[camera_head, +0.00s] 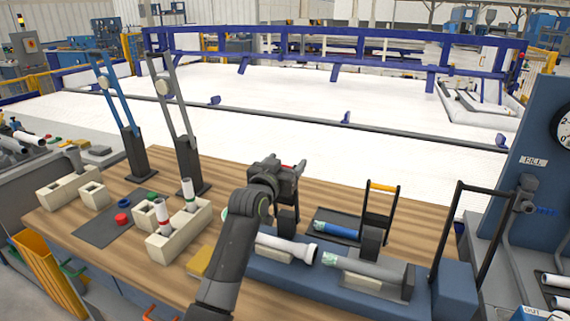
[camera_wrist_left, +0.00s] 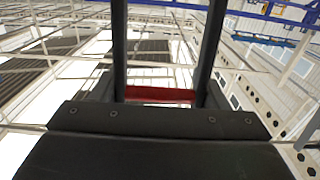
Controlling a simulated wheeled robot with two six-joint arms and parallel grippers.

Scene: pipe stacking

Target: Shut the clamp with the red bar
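The red bar (camera_wrist_left: 160,95) lies crosswise between two dark uprights in the left wrist view, close to my gripper's body. In the head view, only a small bit of the red bar (camera_head: 287,167) shows at my left gripper (camera_head: 292,174); the gripper hides most of this clamp. The gripper is above the left end of the blue fixture (camera_head: 310,276). A white pipe (camera_head: 287,247) lies on the fixture below it. I cannot tell whether the fingers are open or closed around the bar. My right gripper is not in view.
To the right stand a clamp with an orange bar (camera_head: 383,187) and a taller black clamp frame (camera_head: 459,215). A grey pipe (camera_head: 365,265) lies on the fixture. Beige pipe holders (camera_head: 178,236) and two tall levers stand on the wooden table (camera_head: 112,245) at left.

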